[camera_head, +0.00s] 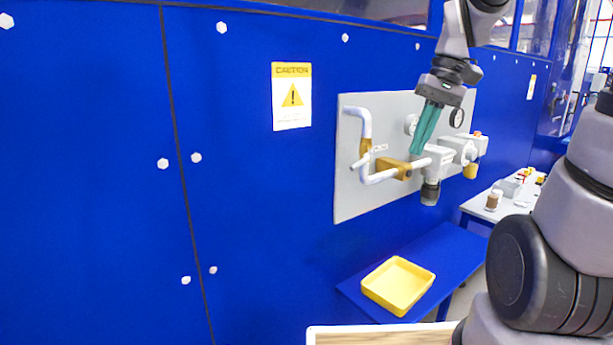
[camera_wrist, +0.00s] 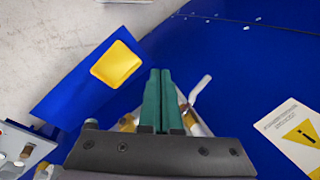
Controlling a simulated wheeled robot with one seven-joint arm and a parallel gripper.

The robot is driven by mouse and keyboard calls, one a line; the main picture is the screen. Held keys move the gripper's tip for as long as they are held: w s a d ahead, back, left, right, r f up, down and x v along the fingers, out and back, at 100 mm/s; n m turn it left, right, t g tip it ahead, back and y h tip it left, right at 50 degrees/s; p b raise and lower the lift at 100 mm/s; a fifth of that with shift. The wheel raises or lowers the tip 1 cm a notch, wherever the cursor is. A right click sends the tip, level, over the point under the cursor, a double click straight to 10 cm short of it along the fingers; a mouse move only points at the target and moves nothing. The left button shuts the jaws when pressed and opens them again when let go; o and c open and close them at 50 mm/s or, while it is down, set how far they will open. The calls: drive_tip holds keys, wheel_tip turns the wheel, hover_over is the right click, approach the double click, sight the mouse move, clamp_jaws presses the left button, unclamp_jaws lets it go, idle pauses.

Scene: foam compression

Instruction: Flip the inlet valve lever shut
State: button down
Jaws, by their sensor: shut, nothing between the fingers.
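A grey panel (camera_head: 350,205) on the blue wall carries white piping (camera_head: 364,122) with brass fittings. A small pale lever-like bar (camera_head: 358,163) crosses the brass fitting at the left bend; I cannot tell for certain that it is the inlet valve lever. My gripper (camera_head: 415,152) has green fingers, pressed together and empty, pointing down in front of the panel. It is to the right of that bar, above the brass valve body (camera_head: 396,166). In the wrist view, my gripper (camera_wrist: 161,72) hides part of the piping; a white bent piece (camera_wrist: 200,88) shows just right of its fingers.
A filter-like grey unit (camera_head: 432,175) hangs right of the fingers, with a gauge (camera_head: 457,117) above. A yellow tray (camera_head: 398,285) sits on a blue shelf (camera_head: 445,250) below. A caution sign (camera_head: 292,96) is on the wall left of the panel.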

drive_tip(key=s+d+r+m+t+h, duration=0.1)
drive_tip(key=s+d+r+m+t, duration=0.1)
drive_tip(key=s+r+t, duration=0.3)
drive_tip(key=shift+r+m+t, duration=0.25)
drive_tip(key=shift+m+t, duration=0.15)
drive_tip(key=shift+t, duration=0.2)
drive_tip(key=c, duration=1.4)
unclamp_jaws()
drive_tip(key=shift+s+d+r, duration=0.15)
drive_tip(key=shift+d+r, duration=0.05)
drive_tip(key=shift+r, duration=0.05)
drive_tip(key=o, duration=0.5)
drive_tip(key=shift+m+t, duration=0.3)
drive_tip(key=shift+o, duration=0.3)
drive_tip(key=shift+a+f+m, duration=0.1)
drive_tip(key=shift+f+m, duration=0.2)
drive_tip(key=shift+f, duration=0.1)
drive_tip(key=m+g+y, duration=1.1)
drive_tip(key=m+y, duration=0.4)
drive_tip(key=m, duration=0.6)
approach(360, 163)
drive_tip(key=w+x, duration=0.1)
drive_tip(key=x, duration=1.2)
drive_tip(key=shift+s+f, duration=0.2)
drive_tip(key=shift+s, duration=0.1)
